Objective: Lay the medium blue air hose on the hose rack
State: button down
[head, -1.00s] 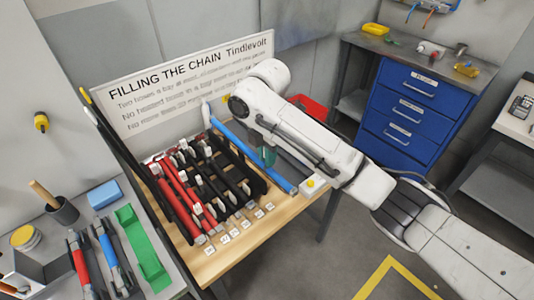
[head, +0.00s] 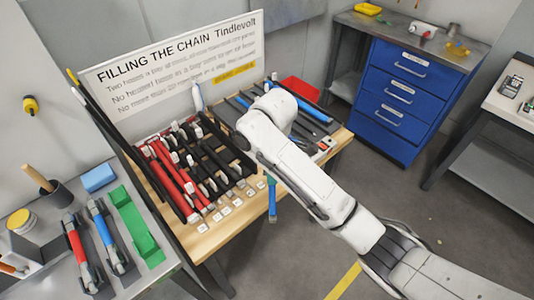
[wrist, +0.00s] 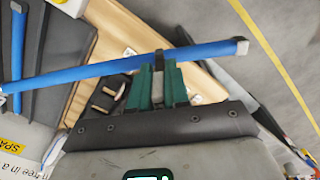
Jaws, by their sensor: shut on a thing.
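My gripper (wrist: 158,78), with green fingers, is shut across a blue air hose (wrist: 95,75) in the wrist view. The hose runs crosswise through the fingers, and its capped end sticks out to the right. In the head view my arm hides most of the gripper and hose; one blue end (head: 272,203) shows in front of the table's front edge. The hose rack (head: 205,165) on the wooden table holds red and black hoses. I cannot tell how high the held hose is above the table.
Another blue hose (head: 312,110) lies on the dark area right of the rack; blue also shows there in the wrist view (wrist: 17,55). A sign (head: 180,70) stands behind. A grey bench (head: 160,280) with tools is at left. Open floor lies in front, a blue drawer cabinet (head: 405,95) at right.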

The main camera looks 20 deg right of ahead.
jog(key=s+f+m, duration=1)
jog(key=f+m, duration=0.1)
jog(key=m, duration=0.2)
jog(key=shift+f, duration=0.2)
jog(key=shift+s, duration=0.15)
